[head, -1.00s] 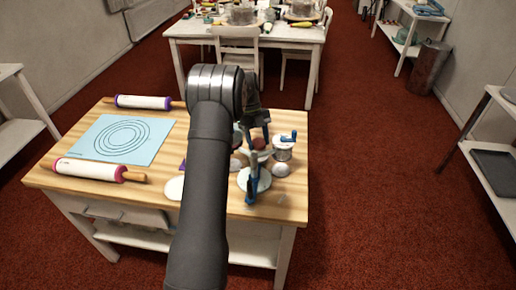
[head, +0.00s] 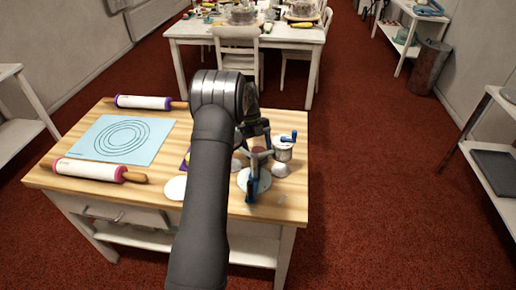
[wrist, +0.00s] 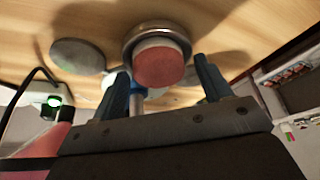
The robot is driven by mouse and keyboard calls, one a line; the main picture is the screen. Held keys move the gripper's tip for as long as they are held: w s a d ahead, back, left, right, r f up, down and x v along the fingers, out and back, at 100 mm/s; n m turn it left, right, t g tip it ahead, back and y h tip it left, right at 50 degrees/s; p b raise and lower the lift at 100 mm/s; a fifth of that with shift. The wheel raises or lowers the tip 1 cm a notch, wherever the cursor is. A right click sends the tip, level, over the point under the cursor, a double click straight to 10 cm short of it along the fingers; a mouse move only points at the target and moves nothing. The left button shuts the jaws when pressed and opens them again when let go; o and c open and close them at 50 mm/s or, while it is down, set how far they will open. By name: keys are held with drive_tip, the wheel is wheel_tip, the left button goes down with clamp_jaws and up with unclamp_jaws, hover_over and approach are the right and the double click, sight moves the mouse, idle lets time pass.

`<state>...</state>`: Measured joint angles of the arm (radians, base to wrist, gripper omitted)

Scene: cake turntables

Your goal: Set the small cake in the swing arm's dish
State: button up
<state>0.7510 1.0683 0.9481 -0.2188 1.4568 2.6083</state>
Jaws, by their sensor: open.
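The small cake (wrist: 160,66) has a reddish-pink flat top and a pale side. In the wrist view it sits in a round metal-rimmed dish (wrist: 157,28), which I take for the swing arm's dish. My gripper (wrist: 160,70) is open, with one finger on each side of the cake and a gap on both sides. In the head view the cake (head: 262,151) is a small dark red spot by my gripper (head: 261,150), partly covered by it. The dish's seat and the swing arm are mostly hidden there.
A white drum with a blue crank (head: 284,147) stands close to the right. Rolling pins (head: 90,170) and a blue mat (head: 110,138) lie left.

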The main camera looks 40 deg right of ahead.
sight(258, 150)
drive_tip(key=shift+r, duration=0.1)
drive_tip(key=v, duration=1.2)
drive_tip(key=x, duration=1.2)
wheel_tip(258, 150, up, 2)
drive_tip(key=shift+r, duration=0.85)
